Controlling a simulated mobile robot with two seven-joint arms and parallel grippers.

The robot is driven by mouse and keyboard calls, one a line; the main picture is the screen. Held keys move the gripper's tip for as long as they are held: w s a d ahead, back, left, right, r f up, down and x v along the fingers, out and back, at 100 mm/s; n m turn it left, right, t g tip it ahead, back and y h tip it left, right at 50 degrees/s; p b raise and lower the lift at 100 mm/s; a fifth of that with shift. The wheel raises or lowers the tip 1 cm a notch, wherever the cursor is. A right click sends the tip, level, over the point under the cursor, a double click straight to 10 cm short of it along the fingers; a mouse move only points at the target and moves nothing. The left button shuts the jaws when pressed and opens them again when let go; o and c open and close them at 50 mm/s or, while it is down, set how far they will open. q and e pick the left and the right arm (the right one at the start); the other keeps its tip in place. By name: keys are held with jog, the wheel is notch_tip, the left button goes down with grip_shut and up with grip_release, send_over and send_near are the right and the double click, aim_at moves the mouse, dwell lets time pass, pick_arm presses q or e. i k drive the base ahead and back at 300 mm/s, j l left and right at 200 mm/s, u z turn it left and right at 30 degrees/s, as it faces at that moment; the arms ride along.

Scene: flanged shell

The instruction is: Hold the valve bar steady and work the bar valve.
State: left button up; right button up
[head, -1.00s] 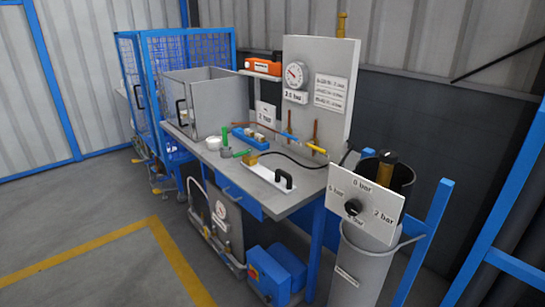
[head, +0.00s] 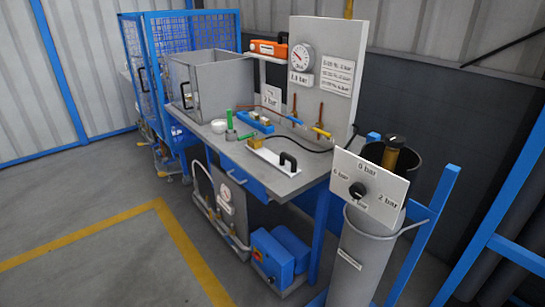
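Neither of my grippers is in view. On the grey workbench (head: 222,151) lies a white bar (head: 266,165) with a black arched handle (head: 289,161) at its near right end and a small brass-coloured block at its far left end. I cannot tell for sure that this is the valve bar. The panel carries a round gauge (head: 302,57). A thin hose runs across the bench behind the bar.
A grey open box (head: 207,94) and blue mesh cage (head: 188,40) stand left. At right, a grey cylinder (head: 361,262) carries a white plate (head: 350,168) with a black knob (head: 357,190). Blue boxes (head: 273,259) sit below the bench. Floor at left is free.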

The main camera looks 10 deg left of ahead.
aim_at(254, 134)
jog(key=i+j+z, duration=0.1)
jog(key=z, duration=0.45)
jog(key=i+j+z, duration=0.15)
jog(key=j+z, duration=0.15)
jog(key=i+j+z, duration=0.15)
jog(key=j+z, duration=0.15)
jog(key=j, duration=0.2)
jog(key=i+j+z, duration=0.15)
jog(key=j, duration=0.3)
jog(key=j+z, duration=0.1)
jog(key=j, duration=0.3)
jog(key=i+j, duration=0.1)
jog(key=j, duration=0.65)
jog(key=i+j, duration=0.1)
jog(key=j, duration=0.65)
jog(key=i+j+z, duration=0.1)
jog(key=j, duration=0.65)
